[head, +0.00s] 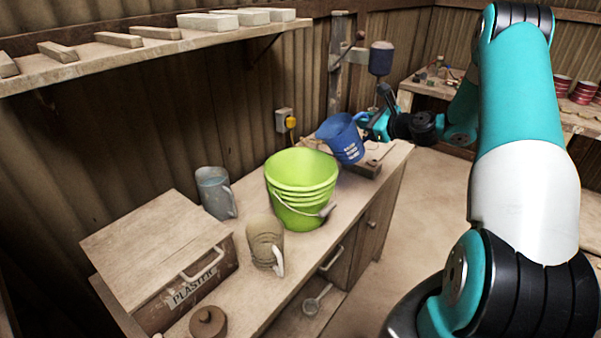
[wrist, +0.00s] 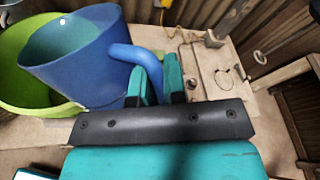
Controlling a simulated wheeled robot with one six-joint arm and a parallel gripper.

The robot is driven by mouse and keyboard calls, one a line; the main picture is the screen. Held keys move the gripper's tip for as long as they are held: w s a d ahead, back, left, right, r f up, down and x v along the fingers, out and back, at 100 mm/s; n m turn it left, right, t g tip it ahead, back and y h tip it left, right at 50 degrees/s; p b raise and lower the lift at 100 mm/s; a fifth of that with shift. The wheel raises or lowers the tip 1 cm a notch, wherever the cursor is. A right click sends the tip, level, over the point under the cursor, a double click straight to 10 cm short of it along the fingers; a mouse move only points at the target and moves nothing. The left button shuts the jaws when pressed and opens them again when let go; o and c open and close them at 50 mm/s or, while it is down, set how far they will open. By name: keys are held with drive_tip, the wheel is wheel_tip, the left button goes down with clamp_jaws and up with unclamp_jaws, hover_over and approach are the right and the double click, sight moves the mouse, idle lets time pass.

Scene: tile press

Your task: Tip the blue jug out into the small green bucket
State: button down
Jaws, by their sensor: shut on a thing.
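The blue jug (head: 343,140) is held up at the right of the green bucket in the head view, tilted toward the bucket. My gripper (head: 372,122) is shut on the jug's handle. In the wrist view the gripper fingers (wrist: 160,82) close on the blue handle, and the jug (wrist: 82,58) hangs at the left, partly over the bucket (wrist: 18,60). The green bucket (head: 300,195) stands upright on the bench with its mouth open. I cannot see what is inside the jug, and no stream shows at its lip.
A grey jug (head: 216,192) and a beige jug (head: 264,243) stand left of and in front of the bucket. A wooden plaster box (head: 150,255) and a round brown lid (head: 208,322) are at the bench's near end. A press post (head: 336,65) rises behind.

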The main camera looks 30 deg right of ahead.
drive_tip(key=s+d+f+m+t+y+b, duration=0.1)
drive_tip(key=d+f+m+t+b, duration=0.35)
drive_tip(key=f, duration=0.45)
drive_tip(key=shift+g, duration=0.95)
drive_tip(key=r, duration=0.1)
drive_tip(key=r+p, duration=0.1)
drive_tip(key=r, duration=0.1)
drive_tip(key=r+p, duration=0.1)
drive_tip(key=r, duration=0.1)
drive_tip(key=shift+s, duration=0.25)
